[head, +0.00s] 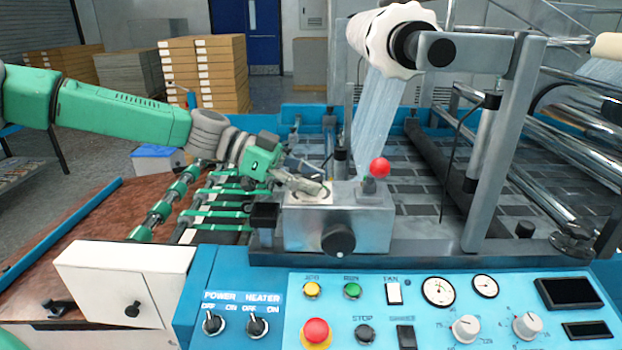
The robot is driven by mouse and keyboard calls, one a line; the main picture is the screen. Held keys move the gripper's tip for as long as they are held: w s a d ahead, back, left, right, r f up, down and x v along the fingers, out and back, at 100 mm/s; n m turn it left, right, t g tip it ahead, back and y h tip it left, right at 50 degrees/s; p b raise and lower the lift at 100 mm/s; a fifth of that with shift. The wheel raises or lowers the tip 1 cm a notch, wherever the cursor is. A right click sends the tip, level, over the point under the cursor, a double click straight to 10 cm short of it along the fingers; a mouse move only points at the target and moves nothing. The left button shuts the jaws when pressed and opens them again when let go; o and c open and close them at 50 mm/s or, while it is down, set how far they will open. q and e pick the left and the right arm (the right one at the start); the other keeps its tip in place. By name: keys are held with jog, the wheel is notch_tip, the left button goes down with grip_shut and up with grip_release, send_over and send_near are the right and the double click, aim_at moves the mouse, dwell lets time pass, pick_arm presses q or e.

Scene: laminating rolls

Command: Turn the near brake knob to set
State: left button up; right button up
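A round black knob (338,240) sits on the front face of a grey metal box (372,225) behind the control panel. No label shows on it, so I cannot tell for sure that it is the near brake knob. A red ball-topped lever (379,167) stands on top of the box. My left gripper (318,183) is at the top left of the box, above and left of the black knob and apart from it. Its fingers point right; they are small and blend with the metal, so their opening is unclear. My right gripper is out of view.
The blue control panel (420,325) with switches, dials and buttons runs along the front. A roll of film (385,35) hangs above on a grey bracket (487,150). Green-sleeved rollers (160,210) lie to the left. A white box (125,285) stands at front left.

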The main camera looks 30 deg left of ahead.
pick_arm(q)
jog(key=c, duration=0.4)
jog(key=shift+o, duration=0.2)
jog(key=shift+r+n+t+y, duration=0.1)
jog(key=shift+n+t+y, duration=0.6)
jog(key=shift+n+t, duration=0.35)
jog(key=shift+n+t+y, duration=1.5)
jog(key=shift+n+t, duration=0.05)
jog(key=shift+n, duration=0.3)
jog(key=shift+w, duration=0.1)
jog(key=shift+a, duration=0.1)
jog(key=o, duration=1.2)
